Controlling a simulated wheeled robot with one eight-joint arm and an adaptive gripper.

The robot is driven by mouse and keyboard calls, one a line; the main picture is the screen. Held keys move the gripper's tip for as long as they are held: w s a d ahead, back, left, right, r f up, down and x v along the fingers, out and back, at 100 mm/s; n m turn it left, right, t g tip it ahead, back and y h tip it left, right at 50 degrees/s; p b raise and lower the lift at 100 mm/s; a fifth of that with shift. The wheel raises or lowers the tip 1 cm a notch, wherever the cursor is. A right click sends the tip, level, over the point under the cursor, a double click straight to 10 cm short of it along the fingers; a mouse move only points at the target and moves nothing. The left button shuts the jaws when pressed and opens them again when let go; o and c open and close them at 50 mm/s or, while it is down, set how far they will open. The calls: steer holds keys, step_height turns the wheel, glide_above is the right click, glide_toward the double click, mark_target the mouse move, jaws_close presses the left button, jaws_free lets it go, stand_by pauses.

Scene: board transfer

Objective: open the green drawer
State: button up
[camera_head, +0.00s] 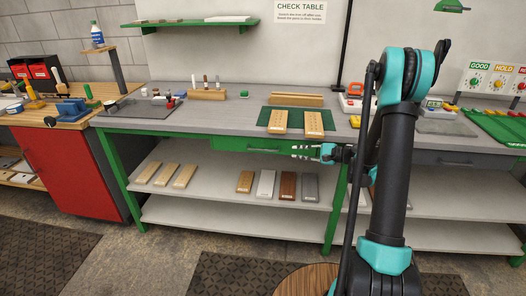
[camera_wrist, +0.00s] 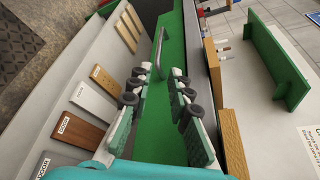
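The green drawer (camera_head: 232,143) is set under the front edge of the grey bench, and its front looks flush with the bench. Its bar handle (camera_wrist: 160,50) shows at the top of the wrist view, on the green front. My gripper (camera_head: 298,152) is in front of the drawer's right part, pointing left along it. In the wrist view my gripper (camera_wrist: 155,85) has its fingers apart with nothing between them. The handle lies beyond the fingertips, and a gap shows between them.
On the bench above, two wooden boards lie on a green mat (camera_head: 296,122). Several boards lie on the shelf (camera_head: 222,183) below the drawer. A red cabinet (camera_head: 67,170) stands at left. A grey drawer (camera_head: 452,158) is at right.

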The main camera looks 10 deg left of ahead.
mark_target(266, 150)
steer(key=x, duration=1.7)
jaws_close()
